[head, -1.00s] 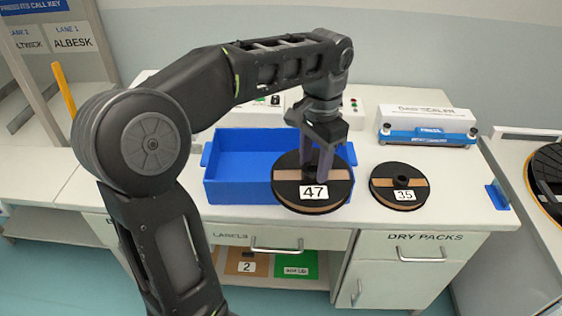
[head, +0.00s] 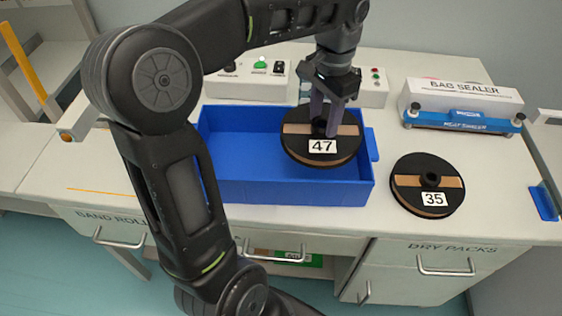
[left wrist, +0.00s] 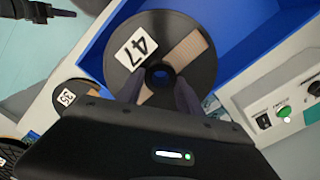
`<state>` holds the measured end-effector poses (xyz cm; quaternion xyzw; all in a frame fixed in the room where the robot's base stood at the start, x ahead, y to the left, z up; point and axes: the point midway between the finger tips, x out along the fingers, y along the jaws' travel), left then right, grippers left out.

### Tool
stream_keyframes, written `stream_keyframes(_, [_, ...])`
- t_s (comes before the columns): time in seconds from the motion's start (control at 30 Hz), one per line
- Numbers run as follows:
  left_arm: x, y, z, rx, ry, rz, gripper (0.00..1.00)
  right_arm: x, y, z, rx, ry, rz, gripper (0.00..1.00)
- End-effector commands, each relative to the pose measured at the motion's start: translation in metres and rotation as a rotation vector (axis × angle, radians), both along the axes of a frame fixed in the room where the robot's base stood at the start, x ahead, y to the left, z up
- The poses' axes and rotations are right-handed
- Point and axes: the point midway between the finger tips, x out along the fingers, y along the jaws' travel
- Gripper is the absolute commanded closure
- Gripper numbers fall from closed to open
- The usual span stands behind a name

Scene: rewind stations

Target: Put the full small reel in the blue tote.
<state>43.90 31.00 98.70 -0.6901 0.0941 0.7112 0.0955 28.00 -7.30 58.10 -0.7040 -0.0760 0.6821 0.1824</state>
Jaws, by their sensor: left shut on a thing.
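A black reel labelled 47 (head: 297,147), with a tan band across its face, is held by its hub in my left gripper (head: 325,128), which is shut on it. The reel is over the right part of the blue tote (head: 230,190), and it also shows in the left wrist view (left wrist: 125,70). Whether it touches the tote floor cannot be told. A second, smaller black reel labelled 35 (head: 408,192) lies flat on the bench right of the tote; it shows in the left wrist view too (left wrist: 60,103).
A bag sealer (head: 460,105) stands at the back right of the bench (head: 90,170). Control boxes with buttons (head: 262,80) stand behind the tote. A small blue piece (head: 543,203) is at the bench's right edge. The left part of the tote is empty.

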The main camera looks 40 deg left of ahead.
Motion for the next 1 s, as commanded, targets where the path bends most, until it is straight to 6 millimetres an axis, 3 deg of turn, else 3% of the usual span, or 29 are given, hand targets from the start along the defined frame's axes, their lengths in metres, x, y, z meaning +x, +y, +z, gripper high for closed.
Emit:
stream_keyframes(0.27, [0.0,0.0,0.0,0.0,-0.001,0.0,1.0,0.0,0.0,0.001,0.0,-0.001,0.0,0.64])
stream_keyframes(0.7, [0.0,0.0,-0.059,0.0,0.0,0.001,1.0,0.0,0.0,0.0,0.0,-0.001,0.0,0.64])
stream_keyframes(1.0, [0.0,0.0,-0.061,0.0,-0.002,0.0,1.0,0.0,0.0,0.0,0.0,-0.001,0.0,0.64])
